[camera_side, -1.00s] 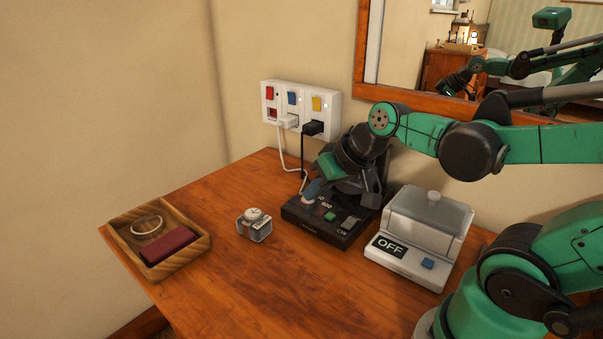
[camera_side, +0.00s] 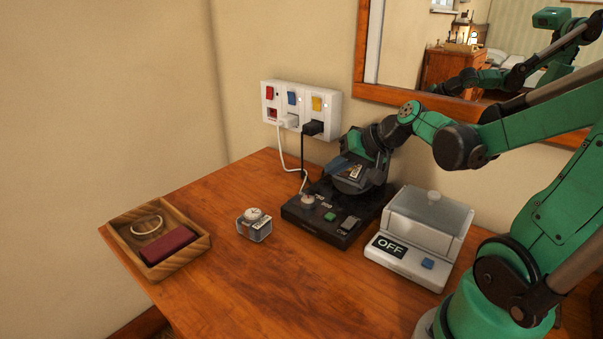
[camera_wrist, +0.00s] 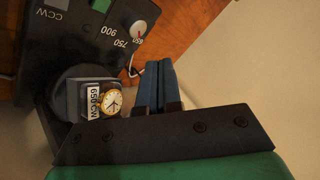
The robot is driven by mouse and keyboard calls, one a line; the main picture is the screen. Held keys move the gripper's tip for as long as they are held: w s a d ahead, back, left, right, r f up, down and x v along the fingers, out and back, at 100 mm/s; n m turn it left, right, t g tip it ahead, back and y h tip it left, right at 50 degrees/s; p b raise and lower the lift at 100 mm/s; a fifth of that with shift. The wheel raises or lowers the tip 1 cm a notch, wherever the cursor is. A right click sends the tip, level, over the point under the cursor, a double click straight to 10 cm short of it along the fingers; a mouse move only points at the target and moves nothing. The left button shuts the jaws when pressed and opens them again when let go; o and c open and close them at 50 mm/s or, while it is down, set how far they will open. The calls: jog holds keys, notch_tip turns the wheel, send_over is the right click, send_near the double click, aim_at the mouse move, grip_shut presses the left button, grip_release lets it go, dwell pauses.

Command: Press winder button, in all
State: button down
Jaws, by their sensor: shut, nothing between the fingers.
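The black winder (camera_side: 300,217) stands on the table near the wall. Its front carries a pale dial (camera_side: 307,198), a green button (camera_side: 330,217) and a grey switch (camera_side: 350,222) beside a CW mark. In the wrist view, the dial (camera_wrist: 138,28) has a red mark near 650, and the green button (camera_wrist: 101,5) and switch (camera_wrist: 57,4) are at the top edge. A gold watch (camera_wrist: 111,102) sits in the winder's holder beside a "650 CW" label (camera_wrist: 94,101). My gripper (camera_side: 338,163) is shut and empty above the winder's back; its blue fingers (camera_wrist: 158,84) touch each other.
A wall socket panel (camera_side: 301,107) has two plugs with hanging cords. A grey lidded box (camera_side: 415,240) reading OFF stands right of the winder. The front table is clear.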

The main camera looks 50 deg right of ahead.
aim_at(333, 220)
jog(key=shift+f, duration=3.95)
jog(key=shift+r, duration=2.55)
jog(key=shift+a, duration=0.15)
jog(key=s+a+r+n+g+h, duration=0.1)
jog(key=s+a+r+n+g, duration=0.1)
jog(key=a+n, duration=0.5)
jog(key=s+a+r, duration=0.1)
jog(key=a, duration=0.4)
jog(key=shift+s+r+n, duration=0.15)
jog(key=shift+s+n, duration=0.15)
jog(key=shift+n, duration=0.1)
